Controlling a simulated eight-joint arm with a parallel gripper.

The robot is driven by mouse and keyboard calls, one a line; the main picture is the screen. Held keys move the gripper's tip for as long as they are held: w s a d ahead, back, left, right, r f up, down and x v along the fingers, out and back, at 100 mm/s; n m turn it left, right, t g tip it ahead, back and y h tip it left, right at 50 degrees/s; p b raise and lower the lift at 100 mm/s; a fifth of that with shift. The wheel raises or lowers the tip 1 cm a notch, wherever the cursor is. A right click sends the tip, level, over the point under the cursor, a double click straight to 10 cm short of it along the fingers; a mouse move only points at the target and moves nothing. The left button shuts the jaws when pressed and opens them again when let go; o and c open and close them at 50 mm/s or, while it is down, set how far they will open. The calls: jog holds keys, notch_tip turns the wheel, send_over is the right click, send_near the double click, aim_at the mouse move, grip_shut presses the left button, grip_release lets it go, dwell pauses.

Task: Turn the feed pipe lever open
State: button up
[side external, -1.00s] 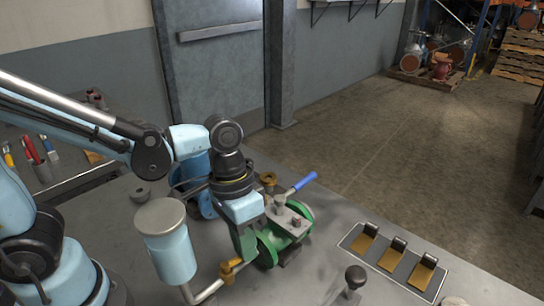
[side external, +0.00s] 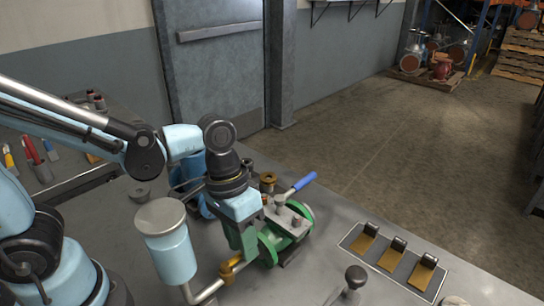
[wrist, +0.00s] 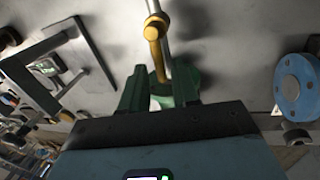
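A gold lever or fitting (side external: 231,266) sits on the silver feed pipe (side external: 207,291) in the side view, beside a green valve body (side external: 268,246). In the wrist view the gold lever (wrist: 156,48) lies along the silver pipe, and its end points down between my fingers. My gripper (wrist: 160,85) has dark green fingers standing apart, one on each side of the lever's end. I cannot tell whether they touch it. In the side view my gripper (side external: 248,250) points down just above the fitting and close to the green valve, its fingertips partly hidden.
A blue-handled lever (side external: 303,182) tops the green valve to the right. A light blue canister (side external: 170,257) with a grey lid stands left of my gripper. A black-knobbed lever (side external: 355,277) and a plate of gold pedals (side external: 392,257) lie to the right.

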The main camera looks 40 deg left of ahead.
jog(key=shift+o, duration=0.4)
notch_tip(320, 180, up, 12)
jog(key=a, duration=0.2)
jog(key=shift+a, duration=0.2)
dwell(0.3)
jog(key=shift+w, duration=0.1)
jog(key=w+a+f+t+y, duration=0.2)
jog(key=a+f+t, duration=0.4)
jog(key=a, duration=0.4)
jog(key=shift+w+a+n+t, duration=0.15)
jog(key=shift+w+n+t, duration=0.15)
jog(key=shift+w+t, duration=0.35)
jog(key=shift+o, duration=0.3)
jog(key=shift+s, duration=0.1)
